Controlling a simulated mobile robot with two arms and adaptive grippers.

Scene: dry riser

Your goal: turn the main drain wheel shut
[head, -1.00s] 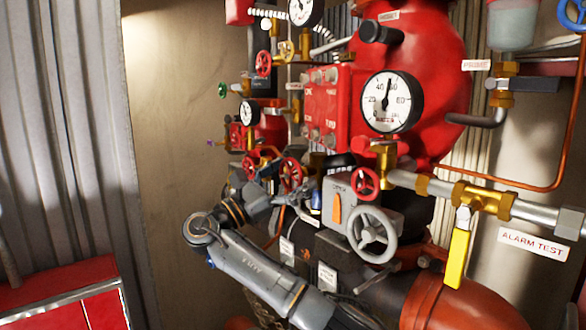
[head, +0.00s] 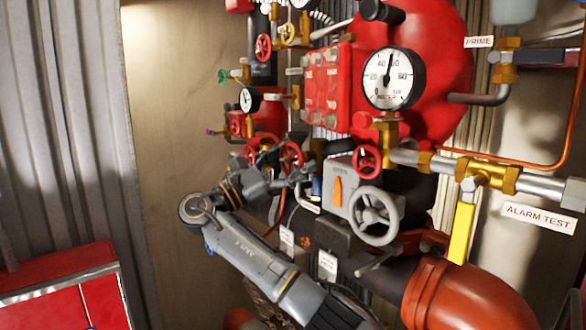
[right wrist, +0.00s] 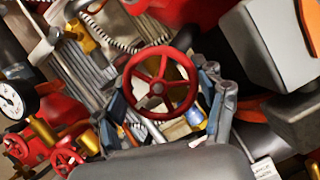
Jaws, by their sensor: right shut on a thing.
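A red spoked handwheel (right wrist: 162,80) is in the middle of the right wrist view, between the fingers of my right gripper (right wrist: 168,108). The fingers come up on both sides of its rim, and the gripper is shut on it. In the head view, a red wheel (head: 291,157) shows just above my right gripper (head: 304,176), whose fingertips are small and partly hidden among the pipework. No label on the wheel can be read. My left gripper is not in view.
A grey handwheel (head: 374,215) and grey box with an orange lever (head: 338,191) stand to the right. Another red wheel (head: 367,161), a yellow lever (head: 462,232) and a pressure gauge (head: 391,78) are close by. A red cabinet (head: 60,285) stands lower left.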

